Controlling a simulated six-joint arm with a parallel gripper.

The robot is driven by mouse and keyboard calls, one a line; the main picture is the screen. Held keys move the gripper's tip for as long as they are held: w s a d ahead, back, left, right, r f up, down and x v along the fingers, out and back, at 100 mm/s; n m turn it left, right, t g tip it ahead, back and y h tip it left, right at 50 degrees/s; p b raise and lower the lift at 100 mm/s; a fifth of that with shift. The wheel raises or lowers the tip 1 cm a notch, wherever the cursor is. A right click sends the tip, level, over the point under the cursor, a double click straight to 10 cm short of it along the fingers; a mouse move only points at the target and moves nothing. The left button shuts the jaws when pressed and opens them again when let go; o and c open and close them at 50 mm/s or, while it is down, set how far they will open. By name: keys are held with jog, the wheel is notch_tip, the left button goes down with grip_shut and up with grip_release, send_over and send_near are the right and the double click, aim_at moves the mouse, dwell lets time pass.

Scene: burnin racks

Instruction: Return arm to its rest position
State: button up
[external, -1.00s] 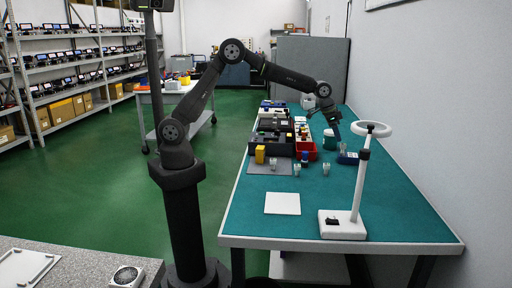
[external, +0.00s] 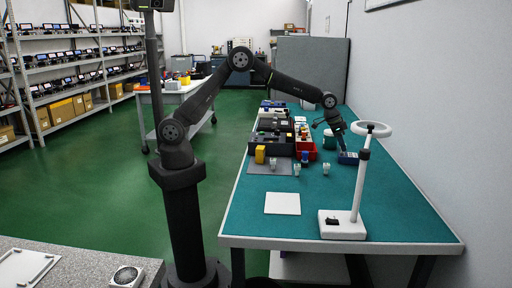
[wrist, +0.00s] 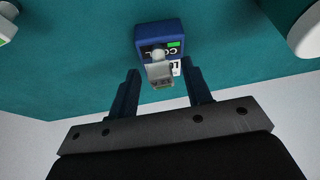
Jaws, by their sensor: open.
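My gripper (wrist: 160,92) is open in the wrist view, its two dark fingers apart with nothing held between them. A blue box (wrist: 158,38) with a green mark and lettering lies just beyond the fingertips, and a small clear and grey piece (wrist: 158,72) is at its near side, in line with the gap. In the external view my gripper (external: 343,143) hangs above the blue box (external: 348,158) on the green-topped bench (external: 240,215). Whether the fingers touch the box or the piece cannot be told.
A white ring lamp (external: 372,130) on a stand is at the bench's right front. A white square plate (external: 282,203) lies at the front. Red bins (external: 306,152), a yellow block (external: 260,154) and small clear pieces (external: 326,169) stand left of my gripper. A grey partition (external: 313,70) stands behind.

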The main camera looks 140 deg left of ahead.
jog(key=r, duration=0.1)
jog(key=d+r, duration=0.1)
jog(key=r, duration=0.1)
jog(key=shift+w+r, duration=0.15)
jog(key=w+d+r, duration=0.3)
jog(key=d+r, duration=0.3)
jog(key=d, duration=0.4)
jog(key=shift+n, duration=0.7)
jog(key=s+a, duration=0.1)
jog(key=a, duration=0.2)
jog(key=s+a, duration=0.1)
jog(key=a, duration=0.3)
jog(key=s+a+f, duration=0.1)
jog(key=a, duration=0.2)
jog(key=shift+s+a, duration=0.2)
jog(key=shift+a, duration=0.15)
jog(key=shift+n+g+y, duration=0.4)
jog(key=shift+n+g, duration=0.1)
jog(key=shift+n, duration=0.4)
jog(key=s+a+f, duration=0.2)
jog(key=s+a, duration=0.2)
jog(key=a, duration=0.3)
jog(key=s+a+f, duration=0.3)
jog(key=s+a, duration=0.2)
jog(key=a, duration=0.2)
jog(key=s+a+f, duration=0.3)
jog(key=s+a, duration=0.2)
jog(key=a, duration=0.2)
jog(key=shift+s+a, duration=0.15)
